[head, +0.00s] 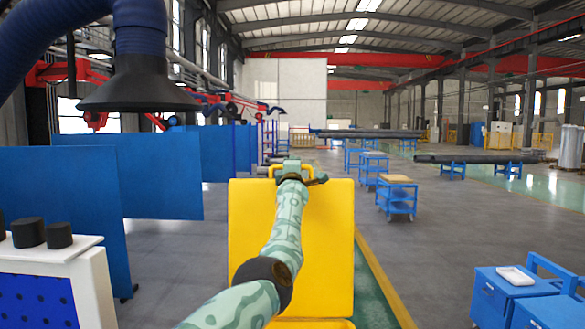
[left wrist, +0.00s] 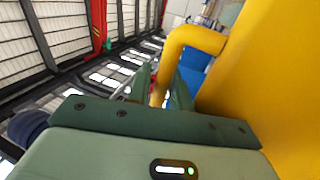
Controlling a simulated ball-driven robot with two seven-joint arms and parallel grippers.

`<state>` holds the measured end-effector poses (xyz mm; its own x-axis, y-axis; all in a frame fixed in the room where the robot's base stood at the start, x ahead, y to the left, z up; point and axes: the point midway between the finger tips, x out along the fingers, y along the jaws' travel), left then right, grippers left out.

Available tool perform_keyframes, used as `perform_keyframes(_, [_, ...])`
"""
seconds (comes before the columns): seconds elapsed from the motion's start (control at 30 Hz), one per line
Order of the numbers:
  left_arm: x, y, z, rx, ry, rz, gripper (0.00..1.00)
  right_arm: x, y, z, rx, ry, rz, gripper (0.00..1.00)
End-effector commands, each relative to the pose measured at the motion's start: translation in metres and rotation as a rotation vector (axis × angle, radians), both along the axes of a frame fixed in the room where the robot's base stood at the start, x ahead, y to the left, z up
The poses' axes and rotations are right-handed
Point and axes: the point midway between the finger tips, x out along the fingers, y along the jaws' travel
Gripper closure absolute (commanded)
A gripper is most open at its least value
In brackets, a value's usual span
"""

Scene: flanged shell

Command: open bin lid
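The yellow bin lid (head: 330,235) stands raised, close to upright, with its broad face towards me in the head view. A strip of the yellow bin (head: 310,324) shows below it at the bottom edge. The lid's yellow handle (left wrist: 195,38) is at its top edge. My left gripper (head: 297,172) is at this handle, with my arm crossing in front of the lid. In the left wrist view, the two green fingers (left wrist: 162,88) stand on either side of the handle bar, close against it. My right gripper is not in view.
Blue panels (head: 160,175) stand on the left, with a white-topped cabinet (head: 50,255) near me. A dark extraction hood (head: 138,85) hangs above at left. Blue carts (head: 397,198) stand at right, one close (head: 515,290). Open floor (head: 420,245) lies right of the bin.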

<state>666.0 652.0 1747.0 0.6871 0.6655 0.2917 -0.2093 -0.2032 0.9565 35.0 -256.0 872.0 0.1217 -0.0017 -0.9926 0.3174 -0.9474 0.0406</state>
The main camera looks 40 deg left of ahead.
Motion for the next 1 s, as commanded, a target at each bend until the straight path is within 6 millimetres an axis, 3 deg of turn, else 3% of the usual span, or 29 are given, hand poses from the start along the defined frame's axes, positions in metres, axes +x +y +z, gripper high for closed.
perform_keyframes(0.57, [-0.001, -0.008, -0.002, -0.003, -0.007, -0.011, 0.68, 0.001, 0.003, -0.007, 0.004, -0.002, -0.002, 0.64])
perform_keyframes(0.67, [-0.006, -0.015, -0.002, -0.003, -0.016, -0.011, 0.68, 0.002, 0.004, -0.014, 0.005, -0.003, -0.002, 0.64])
perform_keyframes(0.8, [-0.019, -0.023, -0.019, -0.007, 0.003, -0.004, 0.68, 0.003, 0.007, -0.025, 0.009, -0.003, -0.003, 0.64])
perform_keyframes(1.0, [-0.043, -0.048, -0.029, -0.001, 0.007, -0.004, 0.68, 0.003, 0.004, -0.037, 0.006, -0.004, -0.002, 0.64])
